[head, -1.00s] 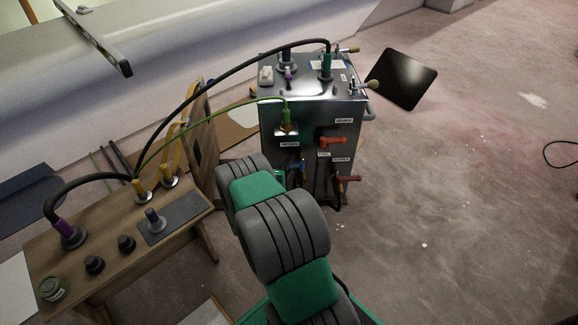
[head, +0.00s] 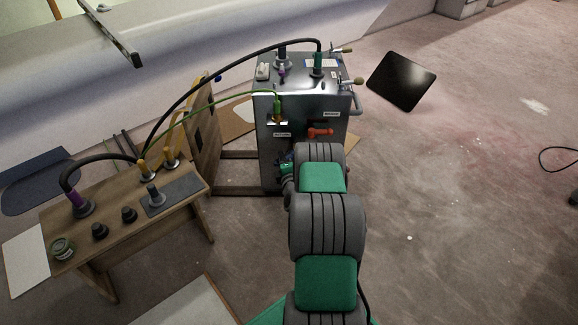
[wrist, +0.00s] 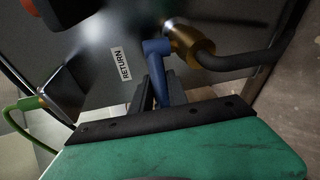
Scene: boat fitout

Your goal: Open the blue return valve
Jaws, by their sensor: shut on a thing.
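The blue return valve handle (wrist: 172,85) is large in the wrist view, beside a white label reading RETURN (wrist: 121,64) on the dark cabinet face. My gripper (wrist: 155,90) is shut on the blue handle, its dark fingers reaching up alongside it. A brass fitting (wrist: 190,42) with a black hose sits just right of the handle's upper end. In the head view the metal cabinet (head: 300,100) stands upright, with the return label (head: 282,134) on its front. There my arm hides the lower right front, and the grip on the handle is not clear.
A red-orange valve handle (head: 320,132) sits on the cabinet front, just above my arm. A green cable (head: 215,110) and a black cable run from the cabinet to the wooden bench (head: 110,235) at left. Open floor (head: 470,220) lies to the right.

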